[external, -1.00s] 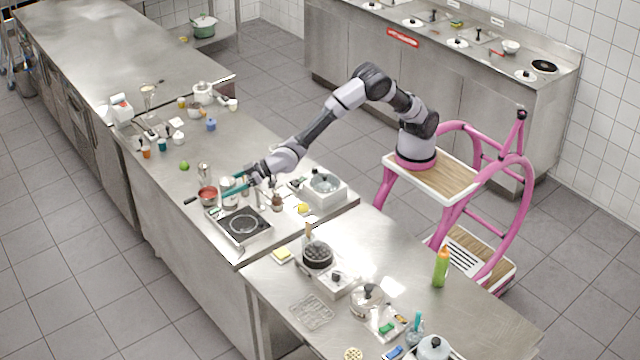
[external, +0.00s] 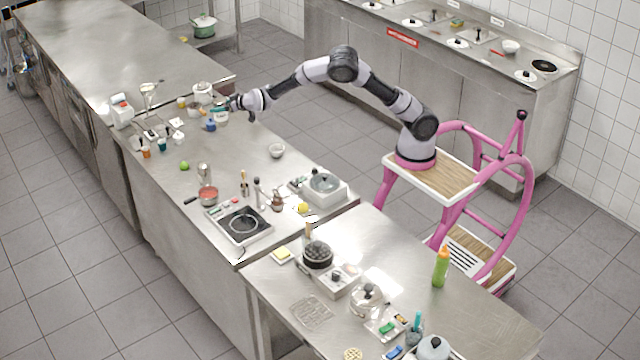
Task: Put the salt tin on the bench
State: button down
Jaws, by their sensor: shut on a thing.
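My gripper (external: 226,106) is shut on a small pale tin (external: 221,117), which looks like the salt tin; its label is too small to read. The tin looks upright and hangs below my fingers, which partly hide its top. My gripper is over the far right edge of the middle steel bench (external: 225,155), right of a small blue item (external: 211,125). I cannot tell whether the tin touches the steel.
A white pot (external: 203,93) and several small items crowd the bench's far end. A small bowl (external: 277,150) stands near its right edge. A red-filled pan (external: 208,195) and a hob (external: 243,224) are at the near end. The bench's middle is mostly clear.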

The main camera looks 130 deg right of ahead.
jog(key=s+d+r+m+g+h, duration=0.1)
jog(key=s+d+m+g, duration=0.15)
jog(key=s+d, duration=0.75)
jog(key=s+d+m+g, duration=0.25)
jog(key=s+d, duration=0.25)
jog(key=s, duration=0.9)
jog(key=shift+n, duration=0.3)
jog(key=shift+w+f, duration=0.2)
jog(key=shift+f, duration=5)
jog(key=shift+w+f, duration=0.2)
jog(key=shift+f, duration=5)
jog(key=shift+f, duration=0.15)
grip_release()
